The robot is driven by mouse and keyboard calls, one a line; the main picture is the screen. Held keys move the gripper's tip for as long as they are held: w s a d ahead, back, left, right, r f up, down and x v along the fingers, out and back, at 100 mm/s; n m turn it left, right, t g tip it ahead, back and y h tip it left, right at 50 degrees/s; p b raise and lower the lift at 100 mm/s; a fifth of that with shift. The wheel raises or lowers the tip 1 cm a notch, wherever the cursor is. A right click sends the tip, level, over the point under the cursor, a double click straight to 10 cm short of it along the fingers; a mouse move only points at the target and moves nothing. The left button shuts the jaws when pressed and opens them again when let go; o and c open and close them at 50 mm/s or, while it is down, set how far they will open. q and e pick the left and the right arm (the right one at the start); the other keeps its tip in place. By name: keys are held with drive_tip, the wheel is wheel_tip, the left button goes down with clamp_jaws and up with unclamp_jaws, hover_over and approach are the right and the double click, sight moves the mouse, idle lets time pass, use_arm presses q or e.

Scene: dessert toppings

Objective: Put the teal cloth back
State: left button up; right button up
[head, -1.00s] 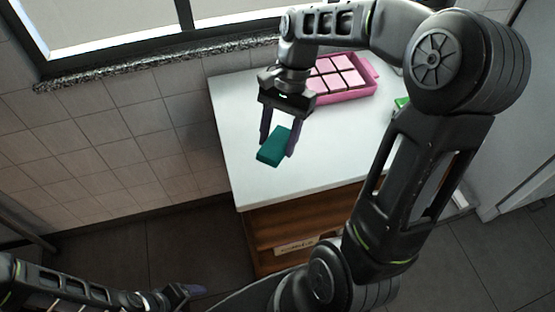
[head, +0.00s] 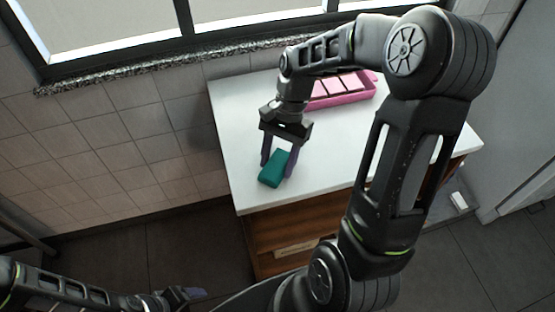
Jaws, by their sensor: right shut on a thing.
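The teal cloth (head: 273,170) is a small folded block near the left front part of the white tabletop. My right gripper (head: 277,172) points down with one finger on each side of it and is shut on it. I cannot tell whether the cloth touches the tabletop or hangs just above it. My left gripper (head: 190,294) is at the bottom left, low and away from the table; its fingers are small and partly hidden.
A pink tray (head: 372,98) with several compartments stands at the back of the white tabletop (head: 320,165), partly behind my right arm. The tabletop is clear around the cloth. A tiled wall (head: 110,150) and window ledge border the left and back.

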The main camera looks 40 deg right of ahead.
drive_tip(key=shift+f, duration=0.2)
drive_tip(key=o, duration=1.3)
drive_tip(key=shift+r, duration=0.2)
drive_tip(key=v, duration=0.9)
drive_tip(key=shift+w+d+r+b, duration=0.1)
drive_tip(key=shift+r+b, duration=0.15)
drive_tip(key=shift+b, duration=0.15)
drive_tip(key=p+v, duration=0.2)
drive_tip(key=shift+d+r, duration=0.1)
drive_tip(key=shift+r, duration=0.15)
